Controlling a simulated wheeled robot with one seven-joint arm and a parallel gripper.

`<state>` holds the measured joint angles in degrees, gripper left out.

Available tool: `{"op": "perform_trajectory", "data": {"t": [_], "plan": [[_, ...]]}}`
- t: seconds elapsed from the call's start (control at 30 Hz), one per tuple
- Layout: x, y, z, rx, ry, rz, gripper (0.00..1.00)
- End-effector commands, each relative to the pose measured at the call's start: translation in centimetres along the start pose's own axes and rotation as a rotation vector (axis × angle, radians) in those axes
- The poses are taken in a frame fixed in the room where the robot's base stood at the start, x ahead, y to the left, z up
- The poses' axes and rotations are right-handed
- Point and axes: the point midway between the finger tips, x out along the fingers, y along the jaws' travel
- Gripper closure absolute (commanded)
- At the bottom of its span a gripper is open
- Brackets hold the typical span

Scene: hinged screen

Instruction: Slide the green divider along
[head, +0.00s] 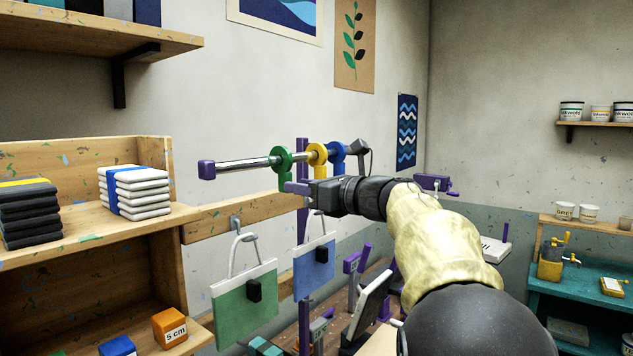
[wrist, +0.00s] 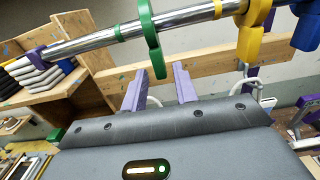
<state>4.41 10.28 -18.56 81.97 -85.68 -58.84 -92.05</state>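The green divider (head: 281,162) is a ring with a tab on a shiny metal rod (head: 240,163). It also shows in the wrist view (wrist: 153,42), its tab hanging down. A yellow divider (head: 317,152) and a blue divider (head: 338,153) sit to its right on the rod. My gripper (head: 294,187) is just below the green divider. In the wrist view its purple fingers (wrist: 157,72) are apart, and the tab's lower end shows between their tips. I cannot tell whether either finger touches it.
The rod's purple end cap (head: 206,169) is at the left, with bare rod between it and the green divider. A wooden rail (head: 215,222) runs below. Green (head: 235,312) and blue (head: 313,262) panels hang there.

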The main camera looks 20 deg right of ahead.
Motion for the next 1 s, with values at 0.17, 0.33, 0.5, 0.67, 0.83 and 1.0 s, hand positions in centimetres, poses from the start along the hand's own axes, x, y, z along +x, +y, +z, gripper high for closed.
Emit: {"op": "perform_trajectory", "data": {"t": [0.17, 0.33, 0.5, 0.67, 0.83, 1.0], "plan": [[2.0, 0.0, 0.2, 0.001, 0.001, 0.001, 0.71], [2.8, -0.2, 0.0, -0.001, -0.001, -0.003, 0.85], [2.8, -0.2, -0.1, 0.000, 0.000, -0.003, 1.00], [2.8, 0.2, -0.2, 0.000, 0.001, -0.002, 1.00], [2.8, 1.2, -0.3, 0.000, 0.002, -0.001, 1.00], [2.8, 2.2, -0.3, 0.000, 0.002, 0.000, 1.00]]}}
